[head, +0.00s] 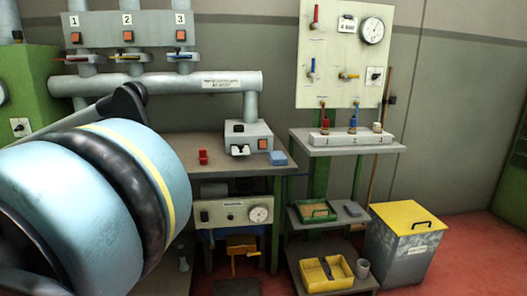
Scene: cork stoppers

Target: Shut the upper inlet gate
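No label that I can read names the upper inlet gate. A pale panel (340,62) at upper right carries a red lever (316,17) standing upright at its top left. Below are a blue lever (313,68), roughly upright, and a yellow lever (349,76), roughly level. At upper left, three numbered pipes have flat slide handles under their boxes: red (79,59), yellow (127,57) and blue (180,56). Whether any of these is open or shut is not clear. My gripper is not in view; my large blue arm link fills the left foreground.
A grey machine (249,140) stands on the bench (180,146), with a red piece (203,157) and a blue box (278,158) near it. A shelf stand (345,148) holds three stoppered pieces. A yellow-lidded bin (403,235) stands at right. Red floor (460,250) is clear there.

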